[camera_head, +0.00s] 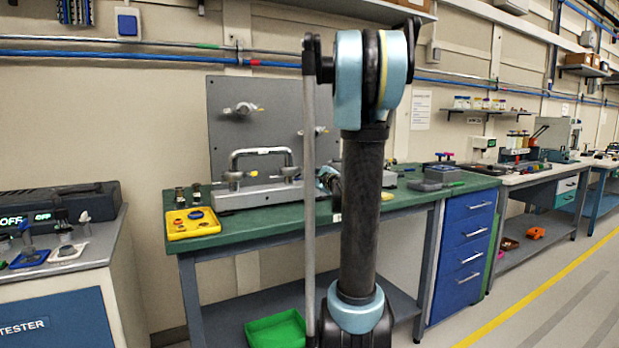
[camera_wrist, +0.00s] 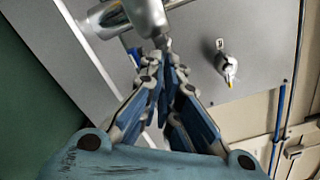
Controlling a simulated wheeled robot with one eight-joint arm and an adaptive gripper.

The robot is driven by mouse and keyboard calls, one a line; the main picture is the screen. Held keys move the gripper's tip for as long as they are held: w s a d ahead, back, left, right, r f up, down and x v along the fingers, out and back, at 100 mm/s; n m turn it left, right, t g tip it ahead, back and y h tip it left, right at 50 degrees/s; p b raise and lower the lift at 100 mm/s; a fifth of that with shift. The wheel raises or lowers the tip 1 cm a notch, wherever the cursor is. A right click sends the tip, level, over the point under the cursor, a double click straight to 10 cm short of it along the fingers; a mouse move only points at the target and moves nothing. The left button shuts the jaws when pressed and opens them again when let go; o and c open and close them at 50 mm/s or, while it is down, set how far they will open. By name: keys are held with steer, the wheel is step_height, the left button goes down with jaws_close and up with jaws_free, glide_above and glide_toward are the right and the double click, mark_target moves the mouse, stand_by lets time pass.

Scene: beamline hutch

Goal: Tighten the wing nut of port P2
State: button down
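In the head view, an upright grey panel (camera_head: 265,88) carries one fitting with a yellow-tipped wing nut (camera_head: 242,109) at upper left and another (camera_head: 318,131) lower right. A silver U-shaped pipe (camera_head: 262,152) stands before it on a grey block (camera_head: 262,195), with yellow-marked fittings at its feet. In the wrist view, a wing nut (camera_wrist: 229,68) with a yellow tip sits on the panel, right of my gripper (camera_wrist: 162,62). My fingers converge close together beside the silver pipe (camera_wrist: 148,15). Whether anything is between the tips is unclear. No port label is readable.
The green bench (camera_head: 235,235) holds a yellow tray (camera_head: 192,231) at its front left and grey boxes (camera_head: 442,172) at right. The pipe is close to my fingers. A tester cabinet (camera_head: 60,300) stands left. A green bin (camera_head: 275,330) lies below the bench.

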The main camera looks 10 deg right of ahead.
steer(key=shift+s+f, duration=0.1)
steer(key=c, duration=2.1)
jaws_free()
steer(key=v, duration=1.1)
steer(key=shift+s+d, duration=0.1)
steer(key=shift+s, duration=0.2)
steer(key=shift+s, duration=0.1)
